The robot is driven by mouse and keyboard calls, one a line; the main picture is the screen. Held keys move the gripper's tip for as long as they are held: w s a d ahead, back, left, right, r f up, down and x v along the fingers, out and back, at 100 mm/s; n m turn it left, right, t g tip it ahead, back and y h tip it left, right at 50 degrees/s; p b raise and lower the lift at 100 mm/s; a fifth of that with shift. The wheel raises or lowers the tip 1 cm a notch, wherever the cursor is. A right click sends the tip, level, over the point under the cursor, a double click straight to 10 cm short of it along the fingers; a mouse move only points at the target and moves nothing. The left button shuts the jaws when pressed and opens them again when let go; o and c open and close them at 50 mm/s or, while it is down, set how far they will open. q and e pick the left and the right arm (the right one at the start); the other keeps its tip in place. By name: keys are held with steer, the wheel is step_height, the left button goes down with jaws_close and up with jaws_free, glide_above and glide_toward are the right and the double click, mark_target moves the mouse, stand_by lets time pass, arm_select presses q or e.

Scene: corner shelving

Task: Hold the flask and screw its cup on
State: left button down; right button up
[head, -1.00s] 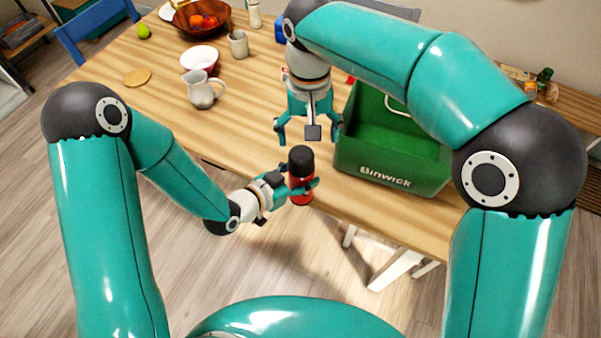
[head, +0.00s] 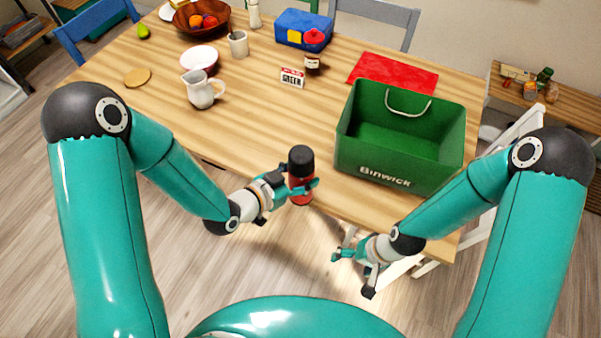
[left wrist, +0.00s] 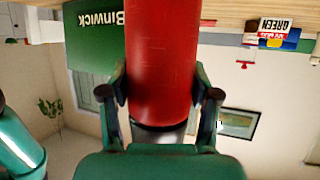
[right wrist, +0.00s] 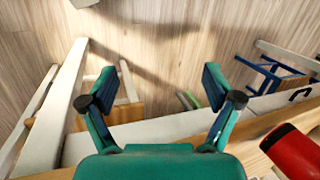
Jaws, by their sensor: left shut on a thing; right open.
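The flask (head: 300,190) has a red body and a black top (head: 301,157), and it stands upright just off the table's front edge. I cannot tell whether the black top is the cup or how tight it sits. My left gripper (head: 299,180) is shut around the red body. The left wrist view shows the flask (left wrist: 162,65) between both fingers, picture upside down. My right gripper (head: 345,250) is open and empty, low in front of the table, right of and below the flask. In the right wrist view the flask's red body (right wrist: 294,150) shows at lower right.
A green Binwick crate (head: 350,165) stands on the table right of the flask. A white jug (head: 200,92), a bowl (head: 199,58), a red mat (head: 393,73), a jar (head: 312,64) and a small sign (head: 292,79) lie farther back. The table middle is clear.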

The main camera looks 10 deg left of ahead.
steer(key=shift+s+d+f+t, duration=0.2)
steer(key=shift+s+d+f, duration=0.25)
steer(key=shift+s, duration=0.2)
steer(key=shift+s+d+f+t, duration=0.2)
steer(key=shift+s+d+f, duration=0.2)
steer(key=shift+s, duration=0.2)
arm_select(q)
steer(key=shift+w+r, duration=0.1)
steer(key=shift+r, duration=0.05)
steer(key=w+a+r+n+t+y, duration=0.1)
steer(key=w+a+n+y, duration=0.1)
steer(key=a+n+y, duration=0.2)
steer(key=w+a+r+n+t+y, duration=0.2)
steer(key=w+a+n+y, duration=0.1)
steer(key=a, duration=0.8)
steer(key=shift+a+r+n+y, duration=0.25)
steer(key=shift+n+y, duration=0.25)
steer(key=shift+y, duration=0.3)
arm_select(e)
steer(key=shift+c, duration=0.2)
